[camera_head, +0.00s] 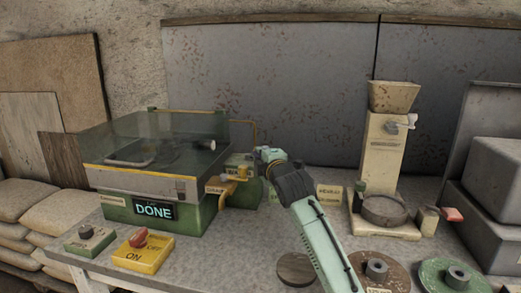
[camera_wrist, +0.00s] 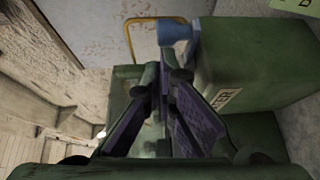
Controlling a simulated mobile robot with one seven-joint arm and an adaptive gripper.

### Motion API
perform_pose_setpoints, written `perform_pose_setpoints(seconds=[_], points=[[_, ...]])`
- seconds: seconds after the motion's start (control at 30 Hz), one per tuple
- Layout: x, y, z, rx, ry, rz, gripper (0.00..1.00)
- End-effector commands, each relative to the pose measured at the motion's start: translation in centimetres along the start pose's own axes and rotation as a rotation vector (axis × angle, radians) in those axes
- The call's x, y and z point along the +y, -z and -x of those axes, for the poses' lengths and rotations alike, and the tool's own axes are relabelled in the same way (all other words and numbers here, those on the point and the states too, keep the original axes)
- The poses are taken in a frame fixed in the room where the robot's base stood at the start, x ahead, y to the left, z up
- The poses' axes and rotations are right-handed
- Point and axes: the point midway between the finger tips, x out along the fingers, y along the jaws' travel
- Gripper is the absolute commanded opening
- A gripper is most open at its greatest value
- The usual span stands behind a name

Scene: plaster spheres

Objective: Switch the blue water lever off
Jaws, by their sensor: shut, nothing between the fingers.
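The blue lever (camera_wrist: 177,32) shows in the wrist view at the top edge of a green box (camera_wrist: 255,62) with a partly hidden label ending in "TER". My gripper (camera_wrist: 160,72) is shut and empty, its fingertips just below and left of the blue lever in that picture. I cannot tell whether they touch it. In the head view my gripper (camera_head: 264,155) is at the right of the green machine (camera_head: 185,216), beside the green box (camera_head: 239,162). I cannot make out the blue lever there.
The machine has a clear lid (camera_head: 150,135), a "DONE" display (camera_head: 154,210) and a yellow lever (camera_head: 235,174). A yellow switch box (camera_head: 143,253) and a dark knob box (camera_head: 89,238) stand in front. A cream grinder (camera_head: 383,150) and round discs are on the right.

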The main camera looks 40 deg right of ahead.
Motion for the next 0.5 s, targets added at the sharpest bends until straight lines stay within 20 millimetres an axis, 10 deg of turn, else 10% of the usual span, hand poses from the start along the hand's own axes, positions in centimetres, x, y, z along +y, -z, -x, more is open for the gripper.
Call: perform_pose_setpoints(seconds=[0.5], points=[[-0.22,-0.40,-0.45,0.001,-0.001,-0.002,0.00]])
